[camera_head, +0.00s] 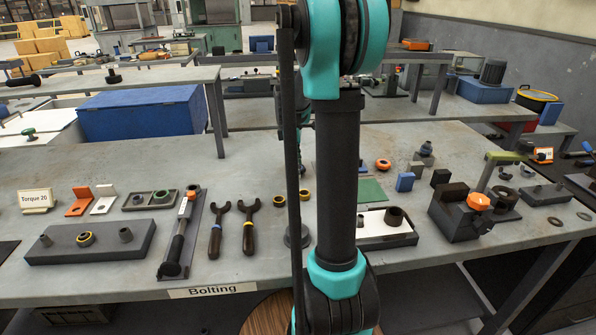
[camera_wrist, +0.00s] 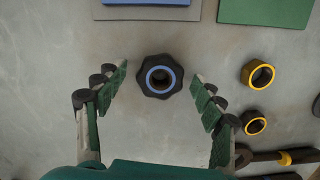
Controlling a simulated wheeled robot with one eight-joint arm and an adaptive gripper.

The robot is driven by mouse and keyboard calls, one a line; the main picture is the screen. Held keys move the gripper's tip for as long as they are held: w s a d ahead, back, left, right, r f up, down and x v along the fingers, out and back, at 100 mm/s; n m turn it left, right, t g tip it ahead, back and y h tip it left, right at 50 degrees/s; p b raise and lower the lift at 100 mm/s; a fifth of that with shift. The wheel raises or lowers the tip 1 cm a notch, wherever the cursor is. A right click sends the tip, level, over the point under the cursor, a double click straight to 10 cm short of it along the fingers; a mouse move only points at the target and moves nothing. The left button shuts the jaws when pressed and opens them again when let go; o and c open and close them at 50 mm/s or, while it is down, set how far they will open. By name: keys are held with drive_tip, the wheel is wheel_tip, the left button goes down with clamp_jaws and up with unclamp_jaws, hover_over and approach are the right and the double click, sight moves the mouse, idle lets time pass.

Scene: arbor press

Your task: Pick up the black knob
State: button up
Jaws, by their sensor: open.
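The black knob (camera_wrist: 159,76) lies on the grey table in the wrist view. It has a lobed edge and a blue ring around its centre. My gripper (camera_wrist: 158,78) is open, with one finger on each side of the knob and clear space between each finger and it. Nothing is held.
A green plate (camera_wrist: 264,12) lies at the top.

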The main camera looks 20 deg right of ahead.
drive_tip(key=c, duration=1.2)
drive_tip(key=shift+r, duration=0.1)
